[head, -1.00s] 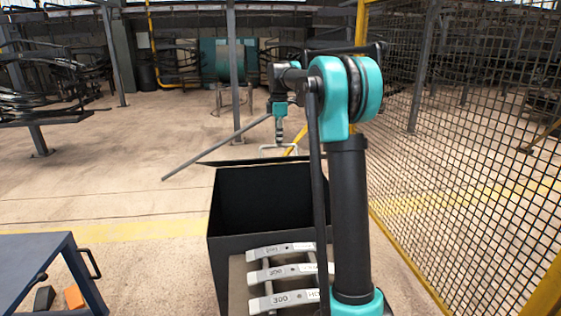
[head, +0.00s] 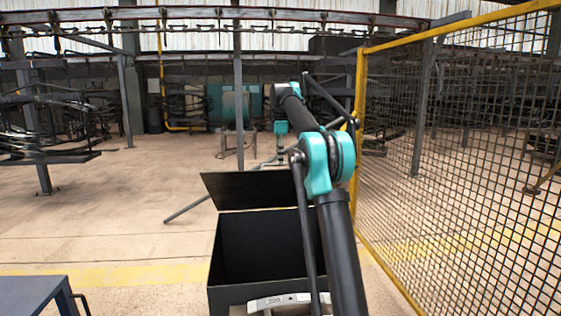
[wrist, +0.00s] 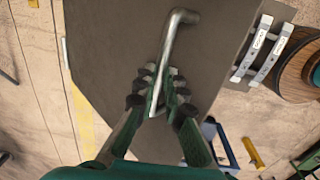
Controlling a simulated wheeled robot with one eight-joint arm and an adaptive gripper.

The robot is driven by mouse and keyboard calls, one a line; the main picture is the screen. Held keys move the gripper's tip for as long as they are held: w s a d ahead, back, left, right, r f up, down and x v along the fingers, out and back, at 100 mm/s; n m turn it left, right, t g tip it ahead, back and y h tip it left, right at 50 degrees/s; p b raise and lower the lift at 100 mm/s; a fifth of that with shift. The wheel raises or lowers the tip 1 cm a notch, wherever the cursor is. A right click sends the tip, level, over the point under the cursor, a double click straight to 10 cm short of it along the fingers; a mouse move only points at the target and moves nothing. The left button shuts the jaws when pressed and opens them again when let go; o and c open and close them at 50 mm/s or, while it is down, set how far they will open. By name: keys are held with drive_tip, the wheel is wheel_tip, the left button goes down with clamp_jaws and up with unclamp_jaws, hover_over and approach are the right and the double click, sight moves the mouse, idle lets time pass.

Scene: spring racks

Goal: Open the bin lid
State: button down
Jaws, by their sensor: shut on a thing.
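The black bin (head: 214,264) stands open in the lower middle of the head view, its dark inside showing. Its lid (head: 235,191) is raised at the far edge and stands tilted up. In the wrist view the grey lid face (wrist: 110,50) fills the middle, with a silver bar handle (wrist: 178,30) on it. My gripper (wrist: 157,88) is shut on the handle. In the head view the gripper is mostly hidden behind the lid and my arm.
Labelled silver bars (head: 280,301) sit at the bin's near side, partly cut off. A yellow-framed mesh fence (head: 450,150) stands close on the right. A dark blue table (head: 35,297) is at lower left. Floor on the left is open.

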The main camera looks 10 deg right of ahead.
drive_tip(key=shift+w+f, duration=0.3)
drive_tip(key=shift+w, duration=0.2)
drive_tip(key=c, duration=1.6)
unclamp_jaws()
drive_tip(key=shift+w+f, duration=0.2)
drive_tip(key=shift+w, duration=0.05)
drive_tip(key=shift+r, duration=0.1)
